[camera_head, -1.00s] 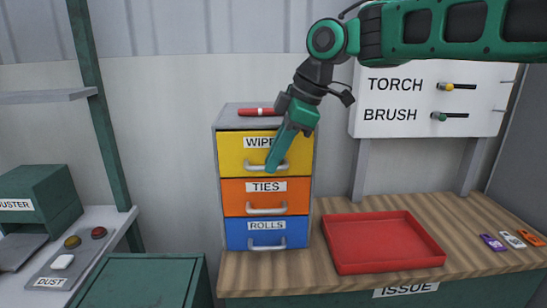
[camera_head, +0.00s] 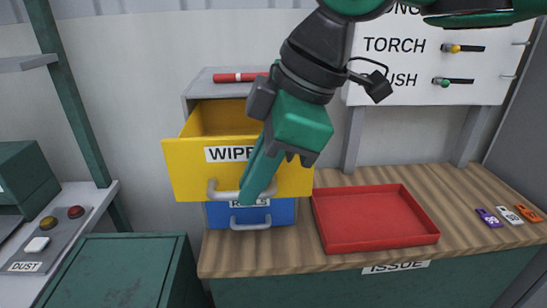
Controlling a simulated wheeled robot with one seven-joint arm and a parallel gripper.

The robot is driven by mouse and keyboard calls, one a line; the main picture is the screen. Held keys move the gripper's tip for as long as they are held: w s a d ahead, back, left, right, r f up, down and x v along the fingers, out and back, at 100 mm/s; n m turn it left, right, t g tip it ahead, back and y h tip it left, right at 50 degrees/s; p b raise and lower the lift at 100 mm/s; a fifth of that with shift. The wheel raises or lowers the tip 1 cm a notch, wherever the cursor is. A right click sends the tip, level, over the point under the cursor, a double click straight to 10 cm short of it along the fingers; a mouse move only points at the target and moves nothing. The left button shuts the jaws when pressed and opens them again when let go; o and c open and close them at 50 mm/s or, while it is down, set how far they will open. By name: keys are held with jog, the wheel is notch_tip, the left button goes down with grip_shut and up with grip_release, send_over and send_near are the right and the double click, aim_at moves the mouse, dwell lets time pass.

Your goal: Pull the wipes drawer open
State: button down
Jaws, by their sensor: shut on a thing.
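The yellow wipes drawer (camera_head: 187,160) is pulled out toward me from the grey cabinet (camera_head: 195,92), and part of its hollow inside shows. Its white label is partly hidden by my gripper. My gripper (camera_head: 250,196) is shut on the drawer's grey bar handle (camera_head: 222,190), at the right part of the bar. The orange ties drawer is hidden behind the yellow front. The blue rolls drawer (camera_head: 222,216) shows below and is closed, its label partly covered.
A red marker-like stick (camera_head: 238,77) lies on the cabinet top. A red tray (camera_head: 375,220) stands on the wooden bench (camera_head: 285,258) to the right. Several small coloured items lie at the bench's right end. A green box (camera_head: 125,270) stands at front left.

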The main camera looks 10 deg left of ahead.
jog(key=shift+s+r, duration=0.15)
jog(key=shift+s, duration=0.2)
jog(key=c, duration=1.9)
grip_release()
jog(key=shift+d, duration=0.1)
jog(key=shift+o, duration=0.4)
jog(key=v, duration=1)
jog(key=shift+r, duration=0.3)
jog(key=shift+d, duration=0.15)
